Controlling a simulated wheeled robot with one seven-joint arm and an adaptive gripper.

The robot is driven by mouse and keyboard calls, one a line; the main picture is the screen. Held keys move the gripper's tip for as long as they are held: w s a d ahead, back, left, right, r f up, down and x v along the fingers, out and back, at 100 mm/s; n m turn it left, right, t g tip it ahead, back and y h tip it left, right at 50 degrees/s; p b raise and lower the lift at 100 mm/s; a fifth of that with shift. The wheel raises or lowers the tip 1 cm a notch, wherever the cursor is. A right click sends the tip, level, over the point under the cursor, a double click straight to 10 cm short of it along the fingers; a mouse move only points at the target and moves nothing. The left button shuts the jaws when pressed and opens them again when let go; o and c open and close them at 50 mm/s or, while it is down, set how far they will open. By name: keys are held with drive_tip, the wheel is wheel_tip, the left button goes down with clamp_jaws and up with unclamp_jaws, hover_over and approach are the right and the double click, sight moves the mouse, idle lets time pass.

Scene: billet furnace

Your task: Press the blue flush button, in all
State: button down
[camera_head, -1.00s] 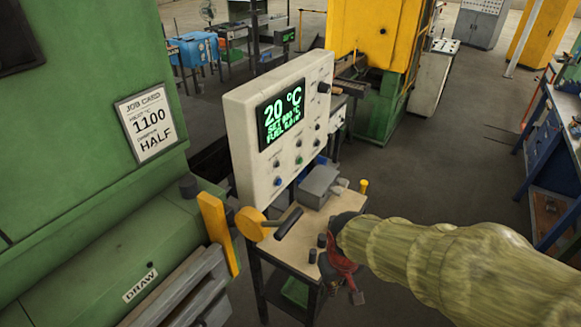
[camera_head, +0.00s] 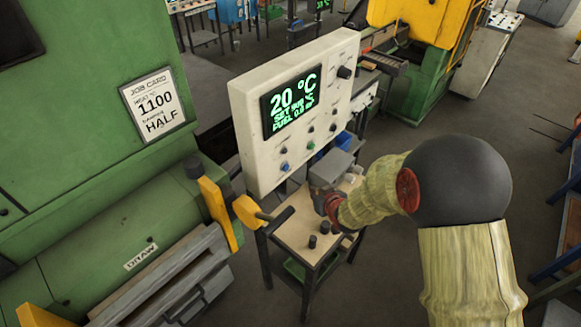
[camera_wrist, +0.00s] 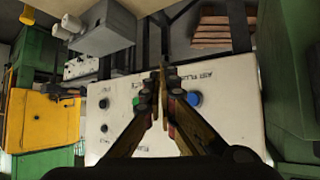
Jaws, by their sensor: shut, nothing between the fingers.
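The blue flush button (camera_head: 284,166) is at the lower left of the white control panel (camera_head: 247,104) in the head view. In the wrist view the blue button (camera_wrist: 190,98) shows just right of my gripper (camera_wrist: 161,75), beside lettering that is partly covered. My gripper is shut and empty, its fingertips together over the panel face. In the head view my gripper (camera_head: 321,190) is low in front of the panel, right of and below the button, beside the grey box. I cannot tell its exact distance from the panel.
A green button (camera_wrist: 137,101) is left of the fingers. A small table (camera_head: 294,233) under the panel carries a grey box (camera_head: 335,165) and dark knobs. The green furnace (camera_head: 80,90) is at left.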

sight(286, 168)
drive_tip(key=shift+w+r, duration=0.15)
drive_tip(key=shift+r, duration=0.1)
drive_tip(key=w+a+b, duration=0.1)
drive_tip(key=w+a, duration=0.4)
drive_tip(key=a, duration=0.2)
drive_tip(key=shift+w+b, duration=0.2)
drive_tip(key=shift+b, duration=0.15)
drive_tip(key=shift+w+a, duration=0.1)
drive_tip(key=shift+a, duration=0.05)
idle(1.5)
drive_tip(key=shift+w+a+b, duration=0.15)
drive_tip(key=shift+a+b, duration=0.05)
drive_tip(key=shift+b, duration=0.2)
drive_tip(key=shift+w+a+b, duration=0.25)
drive_tip(key=shift+a+b, duration=0.1)
idle(0.5)
drive_tip(key=shift+s+d, duration=0.1)
drive_tip(key=shift+d, duration=0.05)
idle(0.3)
drive_tip(key=shift+s+d, duration=0.4)
drive_tip(key=shift+d, duration=0.15)
